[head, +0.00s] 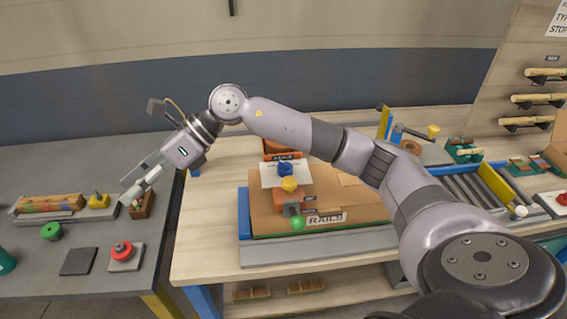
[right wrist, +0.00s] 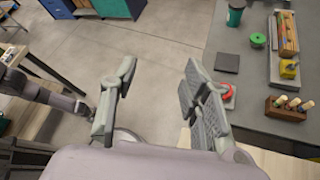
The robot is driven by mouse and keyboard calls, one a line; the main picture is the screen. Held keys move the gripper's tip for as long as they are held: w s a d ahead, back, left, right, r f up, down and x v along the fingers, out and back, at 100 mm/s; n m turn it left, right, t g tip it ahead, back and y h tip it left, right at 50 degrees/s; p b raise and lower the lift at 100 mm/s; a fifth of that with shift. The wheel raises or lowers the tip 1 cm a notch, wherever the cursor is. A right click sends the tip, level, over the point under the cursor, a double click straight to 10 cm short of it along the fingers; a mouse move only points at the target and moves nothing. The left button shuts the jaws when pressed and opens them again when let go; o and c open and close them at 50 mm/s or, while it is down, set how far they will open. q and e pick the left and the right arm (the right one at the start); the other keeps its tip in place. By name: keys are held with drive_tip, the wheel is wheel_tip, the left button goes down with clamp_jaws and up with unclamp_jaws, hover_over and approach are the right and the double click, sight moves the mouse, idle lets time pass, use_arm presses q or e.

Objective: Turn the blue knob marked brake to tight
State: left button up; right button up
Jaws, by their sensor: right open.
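A blue knob (head: 285,169) stands at the back of an orange block on the wooden bench in the head view. A yellow knob (head: 289,184) and a green knob (head: 298,223) are in front of it. Small tags beside the knobs are too small to read, and so is the blue knob's setting. My right gripper (head: 128,186) is open and empty, above the grey table, well left of the blue knob. In the right wrist view its fingers (right wrist: 158,90) are spread over the floor and the grey table's edge. My left gripper is not seen.
The orange block sits on a board with a RAILS sign (head: 327,219). A roller conveyor (head: 470,190) lies to the right. My right arm spans above the bench.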

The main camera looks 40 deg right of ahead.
drive_tip(key=w+d+h, duration=0.3)
drive_tip(key=d+h, duration=0.3)
drive_tip(key=d, duration=0.8)
drive_tip(key=m+g+h, duration=0.1)
drive_tip(key=g+h, duration=0.1)
drive_tip(key=h, duration=0.5)
approach(284, 163)
drive_tip(key=shift+s+d+f+b, duration=0.1)
drive_tip(key=shift+s+f+b, duration=0.1)
drive_tip(key=shift+f+b, duration=0.75)
wheel_tip(284, 163, down, 7)
drive_tip(key=shift+r+p, duration=0.1)
drive_tip(key=shift+p, duration=0.95)
drive_tip(key=shift+f, duration=0.7)
drive_tip(key=shift+c, duration=0.5)
drive_tip(key=c, duration=0.8)
